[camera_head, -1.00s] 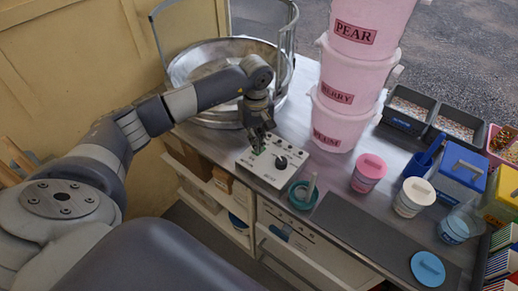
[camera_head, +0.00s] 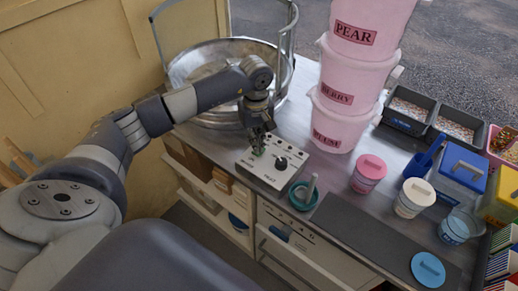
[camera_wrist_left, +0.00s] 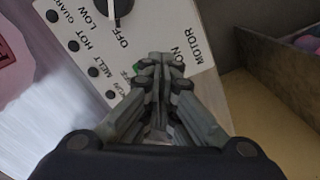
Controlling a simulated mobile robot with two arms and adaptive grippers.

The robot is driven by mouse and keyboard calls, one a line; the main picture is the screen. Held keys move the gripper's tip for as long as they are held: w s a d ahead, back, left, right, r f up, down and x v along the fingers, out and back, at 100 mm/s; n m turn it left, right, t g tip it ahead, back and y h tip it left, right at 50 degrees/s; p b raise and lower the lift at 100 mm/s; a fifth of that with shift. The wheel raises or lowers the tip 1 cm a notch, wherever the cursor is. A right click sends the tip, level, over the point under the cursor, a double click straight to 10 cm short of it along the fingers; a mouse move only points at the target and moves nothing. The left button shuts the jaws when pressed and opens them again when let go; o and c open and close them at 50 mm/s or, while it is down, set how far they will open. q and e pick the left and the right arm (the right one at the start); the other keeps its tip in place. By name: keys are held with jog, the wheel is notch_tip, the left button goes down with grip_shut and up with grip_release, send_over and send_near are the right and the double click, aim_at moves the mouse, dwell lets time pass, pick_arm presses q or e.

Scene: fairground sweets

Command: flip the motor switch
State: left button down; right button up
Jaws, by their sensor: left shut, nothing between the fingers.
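The control box (camera_head: 270,177) is a pale panel on the counter's front left edge, with a black knob (camera_head: 281,162). In the left wrist view the panel (camera_wrist_left: 170,22) carries the words MOTOR, ON and OFF beside the knob (camera_wrist_left: 120,8), and a row of dark dots. My left gripper (camera_head: 257,151) is over the panel's left part, fingers down. In the left wrist view its shut fingertips (camera_wrist_left: 159,62) are at the MOTOR ON marking, with a bit of green (camera_wrist_left: 137,67) beside them. The fingers hide most of the motor switch, so its position cannot be told. My right gripper is not in view.
A metal bowl (camera_head: 185,72) with a guard frame stands behind the box. Stacked pink tubs (camera_head: 340,125) stand to its right. A teal cup (camera_head: 303,197) with a stick is close by the box's right side. A dark mat (camera_head: 365,235) lies along the counter front.

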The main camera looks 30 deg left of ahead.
pick_arm(q)
jog(key=shift+s+f+b, duration=0.1)
jog(key=shift+f+b, duration=0.95)
jog(key=shift+f, duration=0.15)
dwell(0.6)
jog(key=shift+r+p, duration=0.5)
jog(key=shift+r, duration=0.3)
jog(key=shift+r+p, duration=1.3)
jog(key=shift+r, duration=1.45)
jog(key=shift+f, duration=0.15)
